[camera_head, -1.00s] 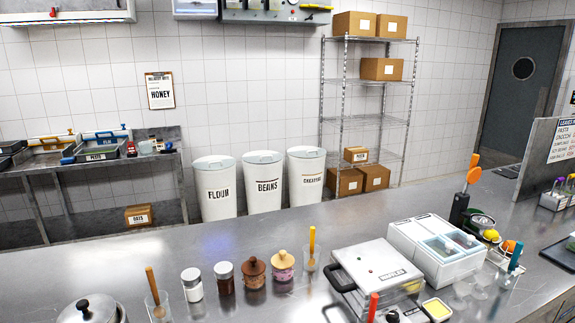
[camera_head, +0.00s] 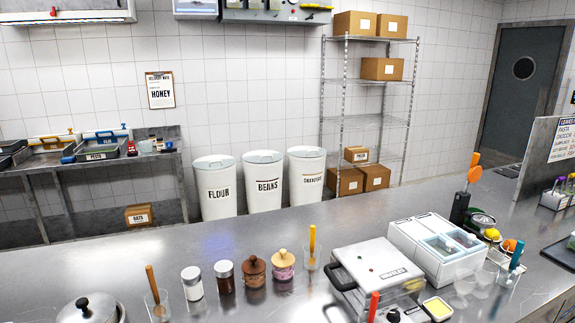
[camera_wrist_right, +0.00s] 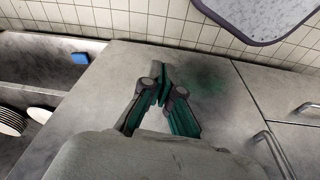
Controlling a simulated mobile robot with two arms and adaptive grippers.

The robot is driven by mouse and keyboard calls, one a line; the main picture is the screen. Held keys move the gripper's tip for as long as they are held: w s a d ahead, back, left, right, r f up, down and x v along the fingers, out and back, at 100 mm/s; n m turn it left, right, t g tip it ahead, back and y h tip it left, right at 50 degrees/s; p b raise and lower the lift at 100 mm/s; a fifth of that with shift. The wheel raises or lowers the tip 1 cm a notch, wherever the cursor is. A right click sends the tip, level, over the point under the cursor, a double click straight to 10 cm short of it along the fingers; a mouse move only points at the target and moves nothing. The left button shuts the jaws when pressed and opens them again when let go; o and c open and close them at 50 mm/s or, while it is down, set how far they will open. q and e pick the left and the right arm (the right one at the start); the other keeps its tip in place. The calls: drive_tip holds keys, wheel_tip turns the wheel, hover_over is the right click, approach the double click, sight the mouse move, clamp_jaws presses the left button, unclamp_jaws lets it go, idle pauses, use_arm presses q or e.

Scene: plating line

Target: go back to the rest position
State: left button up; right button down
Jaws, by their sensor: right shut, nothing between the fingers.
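My right gripper (camera_wrist_right: 163,83) shows in the right wrist view. Its green-edged fingers meet at the tips, with nothing between them. It is over a plain grey surface, and I cannot tell how far above. My left gripper is in neither view. In the head view no arm shows over the steel counter (camera_head: 230,262).
The counter holds a pot (camera_head: 88,308), several jars, a waffle maker (camera_head: 375,265) and a white two-lidded container (camera_head: 435,245). Bins and a wire shelf (camera_head: 365,120) stand behind. The right wrist view shows stacked plates (camera_wrist_right: 10,121), a blue item (camera_wrist_right: 80,58) and drawer handles (camera_wrist_right: 272,150).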

drive_tip(key=s+d+f+g, duration=0.1)
drive_tip(key=s+d+f, duration=0.2)
drive_tip(key=s+f, duration=1.2)
drive_tip(key=shift+s+f, duration=0.3)
drive_tip(key=shift+s, duration=0.35)
